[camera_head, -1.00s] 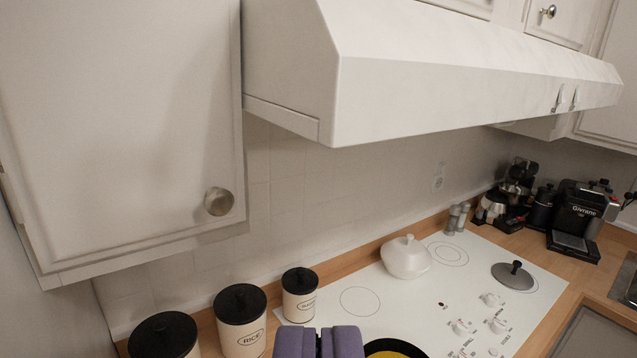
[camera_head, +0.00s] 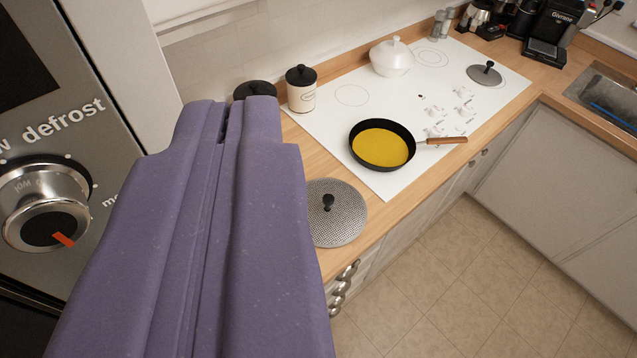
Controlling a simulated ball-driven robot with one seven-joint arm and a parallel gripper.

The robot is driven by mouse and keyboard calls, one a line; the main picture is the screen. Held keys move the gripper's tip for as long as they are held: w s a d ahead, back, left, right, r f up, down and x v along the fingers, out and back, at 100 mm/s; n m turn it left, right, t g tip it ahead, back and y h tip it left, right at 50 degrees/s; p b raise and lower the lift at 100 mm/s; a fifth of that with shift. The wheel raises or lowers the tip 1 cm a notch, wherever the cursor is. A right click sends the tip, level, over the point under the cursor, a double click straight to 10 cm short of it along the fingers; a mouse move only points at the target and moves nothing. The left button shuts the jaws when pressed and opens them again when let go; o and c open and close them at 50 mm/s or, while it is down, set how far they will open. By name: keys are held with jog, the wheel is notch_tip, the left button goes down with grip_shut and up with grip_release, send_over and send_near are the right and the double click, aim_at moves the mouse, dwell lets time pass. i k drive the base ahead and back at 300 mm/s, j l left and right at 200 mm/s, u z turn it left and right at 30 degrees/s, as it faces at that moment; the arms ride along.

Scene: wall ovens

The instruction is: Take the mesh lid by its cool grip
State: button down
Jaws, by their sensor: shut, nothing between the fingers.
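The mesh lid (camera_head: 341,226) is a round grey perforated disc lying on the wooden counter, right of my gripper. Its black knob grip (camera_head: 328,202) stands up at its middle. My gripper (camera_head: 233,108) is purple, shut and empty, and fills the left-centre of the view. It hides the lid's left edge or comes close to it; I cannot tell whether they touch, but the knob is clear of the fingers.
A black pan (camera_head: 382,146) with yellow contents sits on the white cooktop (camera_head: 345,118), its handle (camera_head: 446,140) pointing right. A grey lid (camera_head: 484,73) and white pot (camera_head: 392,57) stand farther back. Canisters (camera_head: 301,89) stand behind my gripper. An oven panel (camera_head: 60,130) is close at left.

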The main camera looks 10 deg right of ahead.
aim_at(337, 214)
jog(key=i+l, duration=0.15)
jog(key=l, duration=0.15)
jog(key=i+l+u, duration=0.1)
jog(key=l, duration=0.25)
jog(key=i+l, duration=0.2)
jog(key=l, duration=0.15)
jog(key=i+l+u, duration=0.1)
jog(key=l, duration=0.2)
jog(key=i+l+u, duration=0.1)
jog(key=l, duration=0.25)
jog(key=i+j+u, duration=0.1)
jog(key=u, duration=0.3)
jog(key=i+u, duration=0.25)
jog(key=u, duration=0.15)
jog(key=i+u, duration=0.2)
jog(key=u, duration=0.2)
